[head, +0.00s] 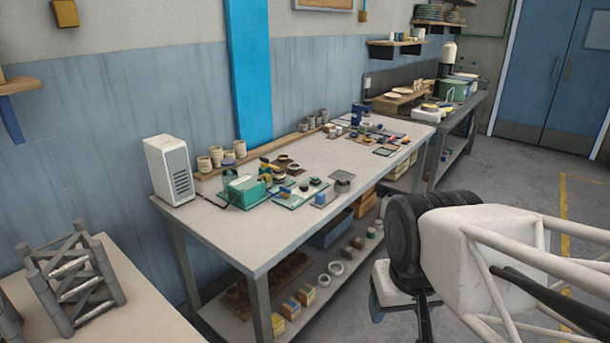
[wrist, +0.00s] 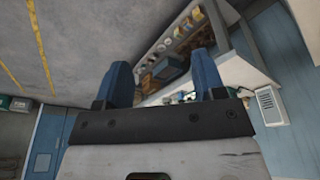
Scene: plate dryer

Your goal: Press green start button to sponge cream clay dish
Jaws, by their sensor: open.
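My gripper (wrist: 161,75) is open and empty, with its two blue fingers apart in the wrist view. In the head view its arm is at the lower right, in front of the tables and well away from the far counter. A green machine (head: 453,91) with pale tops stands on the far dark counter. Pale cream dishes (head: 403,91) lie on a wooden board left of it, and another pale dish with yellow (head: 430,107) is in front. A teal box (head: 246,191) sits on the near table. I cannot make out a green start button or which dish is clay.
The long grey table (head: 220,226) holds cups, trays and small tools. A white vented box (head: 170,170) stands at its left end. A grey metal frame (head: 74,273) is at the lower left. Floor (head: 535,185) right of the tables is clear.

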